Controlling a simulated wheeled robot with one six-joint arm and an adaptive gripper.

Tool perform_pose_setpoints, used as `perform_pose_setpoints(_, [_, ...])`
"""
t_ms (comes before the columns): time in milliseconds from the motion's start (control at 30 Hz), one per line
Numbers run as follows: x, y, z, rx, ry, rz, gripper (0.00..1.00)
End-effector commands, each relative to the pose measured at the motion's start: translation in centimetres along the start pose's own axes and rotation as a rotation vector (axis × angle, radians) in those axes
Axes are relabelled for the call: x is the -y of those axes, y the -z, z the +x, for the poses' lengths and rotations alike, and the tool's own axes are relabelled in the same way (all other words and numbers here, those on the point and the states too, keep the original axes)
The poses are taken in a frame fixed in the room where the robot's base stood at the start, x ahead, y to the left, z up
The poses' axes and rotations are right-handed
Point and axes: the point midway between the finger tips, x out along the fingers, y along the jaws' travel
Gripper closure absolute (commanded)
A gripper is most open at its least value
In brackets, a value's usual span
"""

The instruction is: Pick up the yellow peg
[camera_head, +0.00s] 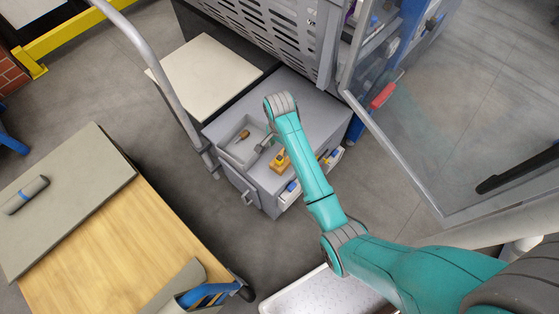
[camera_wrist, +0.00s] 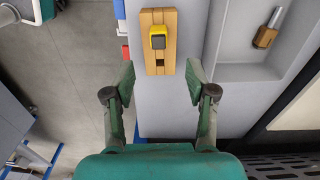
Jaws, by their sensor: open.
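The yellow peg (camera_wrist: 158,37) stands in a wooden block (camera_wrist: 151,66) on top of a grey cabinet. My gripper (camera_wrist: 161,83) is open and empty. In the wrist view its fingers are spread to either side, with the block's near end between the tips and the peg beyond them. I cannot tell the height above the cabinet.
A recessed tray (camera_head: 234,157) beside the block holds a brown-handled tool (camera_head: 244,135). The grey cabinet top (camera_head: 309,112) is otherwise mostly bare. A perforated grey panel (camera_head: 262,27) rises behind it. A metal-framed clear door (camera_head: 376,140) stands to the right. A wooden-topped cart (camera_head: 110,250) stands left.

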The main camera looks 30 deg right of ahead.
Motion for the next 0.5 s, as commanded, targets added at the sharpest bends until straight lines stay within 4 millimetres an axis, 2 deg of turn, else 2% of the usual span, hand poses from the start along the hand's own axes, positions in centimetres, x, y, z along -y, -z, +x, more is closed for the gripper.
perform_pose_setpoints(200, [-0.1, -0.1, 3.4, 0.001, -0.002, -0.001, 0.44])
perform_pose_setpoints(500, [-0.1, -0.1, 5.5, 0.000, -0.001, -0.002, 0.44])
